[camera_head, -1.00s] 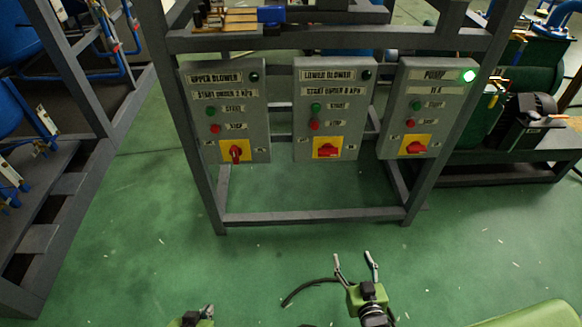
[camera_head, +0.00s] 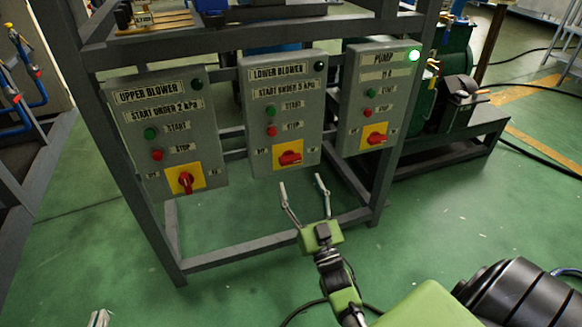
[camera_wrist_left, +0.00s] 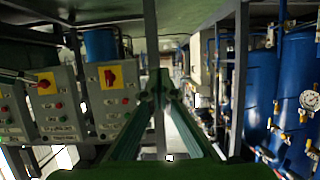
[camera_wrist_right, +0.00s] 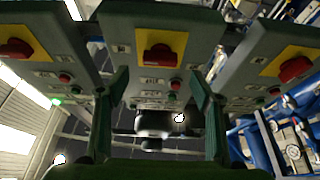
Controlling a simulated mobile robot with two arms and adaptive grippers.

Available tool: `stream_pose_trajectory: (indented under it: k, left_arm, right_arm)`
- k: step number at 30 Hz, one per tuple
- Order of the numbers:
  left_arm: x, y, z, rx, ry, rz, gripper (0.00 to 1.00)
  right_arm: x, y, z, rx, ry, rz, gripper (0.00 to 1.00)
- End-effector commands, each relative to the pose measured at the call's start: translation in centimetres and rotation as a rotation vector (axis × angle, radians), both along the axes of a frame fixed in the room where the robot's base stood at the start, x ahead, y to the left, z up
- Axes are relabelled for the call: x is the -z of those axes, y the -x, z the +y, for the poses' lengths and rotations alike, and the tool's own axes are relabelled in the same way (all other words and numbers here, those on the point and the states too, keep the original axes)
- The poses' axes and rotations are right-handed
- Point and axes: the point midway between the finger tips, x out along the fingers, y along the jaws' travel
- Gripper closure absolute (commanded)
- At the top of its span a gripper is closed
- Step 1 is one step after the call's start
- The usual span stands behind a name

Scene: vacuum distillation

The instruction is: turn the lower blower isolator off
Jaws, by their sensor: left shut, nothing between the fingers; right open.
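The lower blower isolator (camera_head: 290,158) is a red rotary handle on a yellow plate, low on the middle grey box (camera_head: 285,120) labelled LOWER BLOWER. Its handle lies roughly horizontal. In the right wrist view, which is upside down, the isolator (camera_wrist_right: 160,55) sits at top centre, beyond and between the fingers. My right gripper (camera_head: 303,182) is open and empty, apart from the isolator and in front of and below it in the head view. My left gripper (camera_head: 100,316) barely shows at the bottom left edge; in the left wrist view its fingers (camera_wrist_left: 160,82) are shut and empty.
The upper blower box (camera_head: 165,125) has a near-vertical red handle (camera_head: 185,180). The pump box (camera_head: 378,95) has a horizontal handle (camera_head: 375,138) and a lit green lamp (camera_head: 414,56). A grey frame (camera_head: 275,238) carries the boxes. Green floor in front is open.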

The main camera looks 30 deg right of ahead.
Motion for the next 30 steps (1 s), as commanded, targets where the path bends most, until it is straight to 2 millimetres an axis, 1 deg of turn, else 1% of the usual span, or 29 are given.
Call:
stream_pose_trajectory:
  k: [1,3,6,10,15,23,24,26,27,28,30]
  left_arm:
    - [-0.5,-0.4,-0.2,0.002,0.007,-0.031,1.0]
    - [-1.4,-0.8,-0.4,0.006,0.018,-0.077,1.0]
    - [-2.7,-1.3,-0.7,0.009,0.034,-0.137,1.0]
    - [-4.1,-1.7,-1.0,0.013,0.049,-0.2,1.0]
    - [-5.0,-1.9,-1.2,0.016,0.06,-0.241,1.0]
    - [-5.2,-1.9,-1.2,0.016,0.061,-0.246,1.0]
    - [-5.1,-1.9,-1.2,0.016,0.061,-0.246,1.0]
    - [-5.1,-1.9,-1.2,0.016,0.061,-0.246,1.0]
    - [-5.1,-1.9,-1.2,0.016,0.061,-0.246,1.0]
    - [-5.1,-1.9,-1.2,0.016,0.06,-0.245,1.0]
    - [-5.1,-1.9,-1.2,0.016,0.06,-0.245,1.0]
  right_arm:
    - [-0.4,-1.1,-0.3,0.0,0.001,-0.004,0.4]
    - [-0.9,-2.4,-0.6,0.0,0.003,-0.002,0.4]
    - [-1.6,-3.9,-1.0,0.0,0.001,-0.002,0.4]
    - [-2.2,-5.4,-1.3,-0.001,0.001,0.0,0.4]
    - [-2.6,-6.3,-1.5,-0.001,0.001,0.002,0.4]
    - [-2.7,-6.4,-1.5,-0.001,0.001,0.002,0.4]
    - [-2.7,-6.4,-1.5,-0.001,0.001,0.002,0.45]
    - [-2.7,-6.4,-1.5,-0.001,0.001,0.002,0.61]
    - [-2.6,-6.4,-1.5,-0.001,0.001,0.002,0.71]
    - [-2.7,-6.4,-1.5,-0.001,0.001,0.002,0.79]
    - [-2.6,-6.4,-1.5,-0.001,0.001,0.002,0.79]
